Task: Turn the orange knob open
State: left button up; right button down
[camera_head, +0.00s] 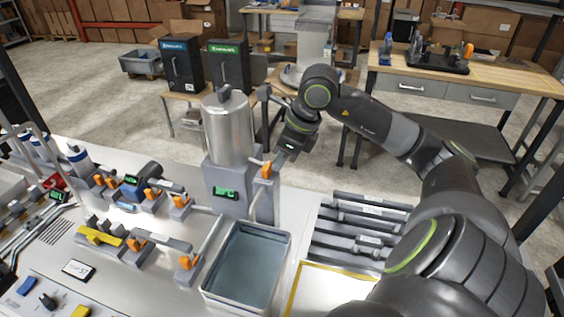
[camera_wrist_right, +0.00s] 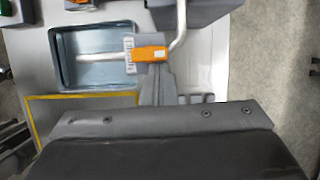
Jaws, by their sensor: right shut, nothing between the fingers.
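An orange knob (camera_head: 266,170) sits on the metal pipe at the right side of the steel dispenser tank (camera_head: 228,132). In the right wrist view the orange knob (camera_wrist_right: 150,53) lies crosswise over the pipe, with a white printed label beside it. My right gripper (camera_head: 279,161) is shut and empty, just right of the knob. I cannot tell whether it touches the knob. The spout pipe (camera_wrist_right: 95,62) runs over a tray of bluish liquid (camera_head: 246,265), which stands in front of the tank. My left gripper is not in view.
Several other orange-handled valves (camera_head: 187,262) stand on the bench to the left. A rack of grey bars (camera_head: 360,222) and a yellow-edged panel (camera_head: 325,290) lie right of the tray. Behind are black bins (camera_head: 229,66) and a wooden table (camera_head: 490,72).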

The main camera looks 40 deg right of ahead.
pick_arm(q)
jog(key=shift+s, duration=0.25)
pick_arm(e)
jog(key=shift+a, duration=0.15)
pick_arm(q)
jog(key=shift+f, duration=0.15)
pick_arm(e)
jog(key=shift+a, duration=0.1)
pick_arm(q)
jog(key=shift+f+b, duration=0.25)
jog(key=shift+b, duration=0.2)
pick_arm(e)
jog(key=shift+s+a, duration=0.25)
jog(key=shift+a, duration=0.2)
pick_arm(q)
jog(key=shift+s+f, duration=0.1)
pick_arm(e)
jog(key=shift+f, duration=0.1)
